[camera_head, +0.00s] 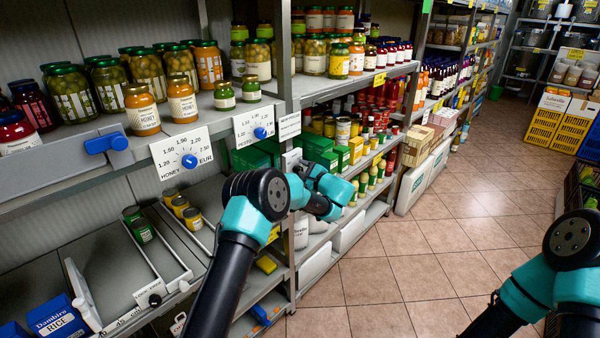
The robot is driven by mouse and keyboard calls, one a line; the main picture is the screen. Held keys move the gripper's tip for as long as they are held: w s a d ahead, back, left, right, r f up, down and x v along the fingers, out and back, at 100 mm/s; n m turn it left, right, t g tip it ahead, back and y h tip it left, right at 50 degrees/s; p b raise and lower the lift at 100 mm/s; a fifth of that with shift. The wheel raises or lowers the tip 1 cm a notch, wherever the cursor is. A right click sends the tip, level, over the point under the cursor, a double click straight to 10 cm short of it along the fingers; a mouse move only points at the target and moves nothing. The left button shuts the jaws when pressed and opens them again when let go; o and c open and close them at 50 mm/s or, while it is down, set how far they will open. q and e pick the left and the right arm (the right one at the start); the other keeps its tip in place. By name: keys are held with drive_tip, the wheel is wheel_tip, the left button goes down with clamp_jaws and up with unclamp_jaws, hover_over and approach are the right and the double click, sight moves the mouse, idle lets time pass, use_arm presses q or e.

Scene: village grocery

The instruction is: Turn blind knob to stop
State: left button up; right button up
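I cannot tell for certain which control is the blind knob. A blue knob (189,161) sits on the white honey price dial at the shelf edge. A second blue knob (260,133) is on a smaller white dial to its right. A black round knob (155,300) is on the front of the lower shelf. My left gripper (335,196) is in front of the shelf post, right of and below both dials, apart from them. Its own arm and body hide the fingertips. My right arm shows at the lower right, but its gripper is out of view.
A blue handle (106,143) sticks out from the upper shelf's front. Glass jars (141,109) stand close behind the dials. Green boxes and bottles fill the shelf behind my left gripper. The tiled aisle floor (400,280) is clear. Yellow crates (543,127) stand far right.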

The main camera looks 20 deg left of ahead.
idle(0.3)
use_arm(q)
drive_tip(key=v, duration=1.7)
drive_tip(key=shift+d, duration=0.2)
